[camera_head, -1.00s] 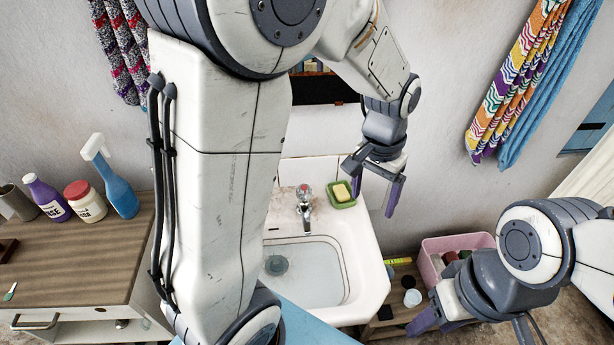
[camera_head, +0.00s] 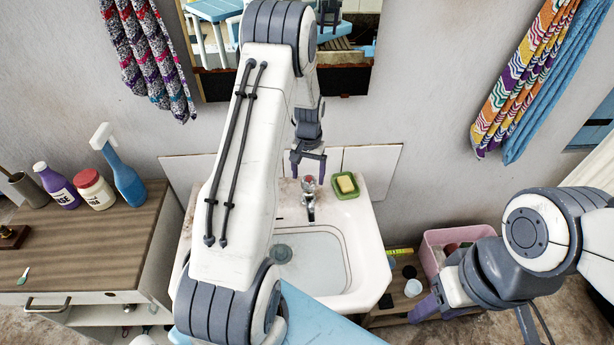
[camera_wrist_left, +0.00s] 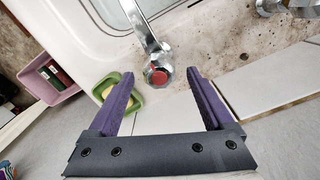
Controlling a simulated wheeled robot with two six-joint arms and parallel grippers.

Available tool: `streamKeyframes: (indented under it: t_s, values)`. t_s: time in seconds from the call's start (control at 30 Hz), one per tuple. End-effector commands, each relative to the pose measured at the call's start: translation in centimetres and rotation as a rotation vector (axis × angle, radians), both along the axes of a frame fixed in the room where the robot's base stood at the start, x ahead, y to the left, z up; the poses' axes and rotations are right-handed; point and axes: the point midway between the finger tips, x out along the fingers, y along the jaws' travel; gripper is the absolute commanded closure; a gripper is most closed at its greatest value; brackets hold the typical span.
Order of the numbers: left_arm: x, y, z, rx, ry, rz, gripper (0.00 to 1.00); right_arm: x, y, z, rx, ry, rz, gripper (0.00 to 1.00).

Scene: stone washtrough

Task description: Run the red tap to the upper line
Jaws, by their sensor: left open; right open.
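The red tap (camera_head: 309,190) is a chrome tap with a red top, standing on the back rim of the white basin (camera_head: 365,262). Its red top (camera_wrist_left: 157,78) also shows in the left wrist view, between my left fingertips in the picture. My left gripper (camera_head: 308,168) is open and empty, just behind or above the tap; I cannot tell whether it touches. A second chrome tap (camera_wrist_left: 285,6) shows at the top right of the wrist view. I see no clear stream from the spout. My right gripper (camera_head: 428,308) is open, low at the right, away from the basin.
A green soap dish (camera_head: 345,186) with yellow soap sits right of the tap, close to one left finger in the wrist view. A mirror (camera_head: 345,80) hangs behind. A pink crate (camera_head: 430,252) stands right of the basin. Bottles stand on the wooden cabinet (camera_head: 80,250) at left.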

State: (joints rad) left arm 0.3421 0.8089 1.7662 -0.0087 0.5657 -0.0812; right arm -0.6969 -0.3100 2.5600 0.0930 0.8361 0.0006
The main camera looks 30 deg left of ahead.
Motion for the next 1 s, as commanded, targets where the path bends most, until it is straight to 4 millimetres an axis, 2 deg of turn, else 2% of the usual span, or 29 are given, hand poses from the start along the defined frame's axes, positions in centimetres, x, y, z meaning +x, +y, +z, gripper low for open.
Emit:
streamKeyframes:
  t_s: [0.2,0.5,0.57,0.7,0.73,1.0]
  values:
    - [0.0,0.0,-1.9,0.0,0.0,0.0,0.15,0.0,0.0,0.5,0.0,0.0,0.0,0.5]
    - [0.0,0.0,-2.2,0.0,-0.001,0.0,0.15,0.0,0.0,0.5,0.0,0.0,0.0,0.5]
    - [0.0,0.0,-2.2,0.0,-0.001,0.0,0.38,0.0,0.0,0.5,0.0,0.0,0.0,0.5]
    - [0.0,0.1,-2.2,0.0,-0.001,0.0,0.92,0.0,0.0,0.5,0.0,0.0,0.0,0.5]
    - [0.0,0.1,-2.2,0.0,-0.001,0.0,1.0,0.0,0.0,0.5,0.0,0.0,0.0,0.5]
    - [0.0,0.1,-2.2,0.001,-0.001,0.031,1.0,0.0,0.0,0.4,0.0,0.0,0.0,0.5]
